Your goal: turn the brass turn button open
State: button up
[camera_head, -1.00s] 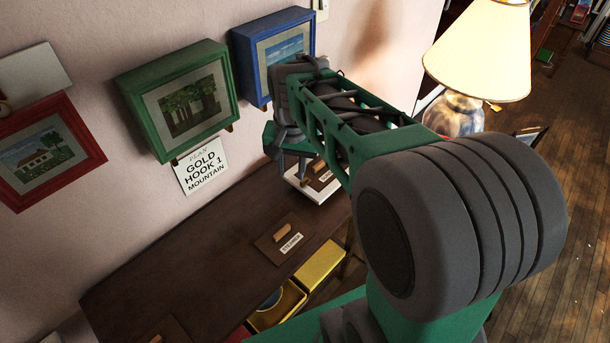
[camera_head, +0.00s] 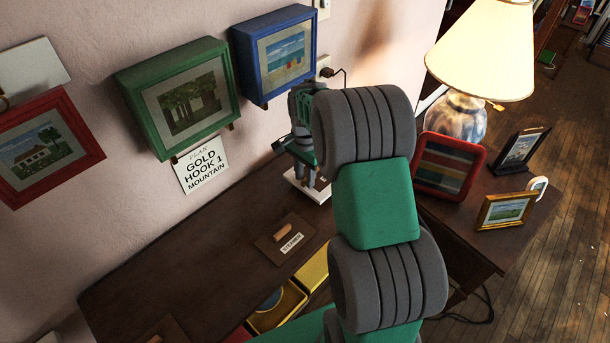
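I cannot make out a brass turn button for certain. Small brown tabs show under the green box frame (camera_head: 190,58) and under the blue box frame (camera_head: 242,50). An orange-brown peg (camera_head: 283,231) sits on a dark board with a label on the cabinet top. My gripper (camera_head: 305,178) points down, just above or in front of a white-based plaque (camera_head: 303,190) below the blue frame. My arm covers much of that area. The fingers are small and partly hidden, so whether they are open or shut is unclear.
The dark cabinet top (camera_head: 190,270) runs along the wall, with yellow trays (camera_head: 283,312) at its front. A lit lamp (camera_head: 480,50), a red frame (camera_head: 448,166) and small picture frames stand on a side table at right. A sign (camera_head: 203,165) hangs below the green frame.

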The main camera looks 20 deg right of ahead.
grip_shut()
dwell(0.4)
jog(key=shift+n, duration=0.3)
jog(key=n, duration=0.4)
jog(key=shift+w+a, duration=0.1)
jog(key=shift+w, duration=0.05)
jog(key=n, duration=0.4)
jog(key=shift+a+n, duration=0.1)
jog(key=shift+n, duration=0.2)
jog(key=n, duration=0.4)
jog(key=shift+w+a+n, duration=0.1)
jog(key=shift+n, duration=0.2)
jog(key=shift+a+n, duration=0.1)
jog(key=shift+n, duration=2)
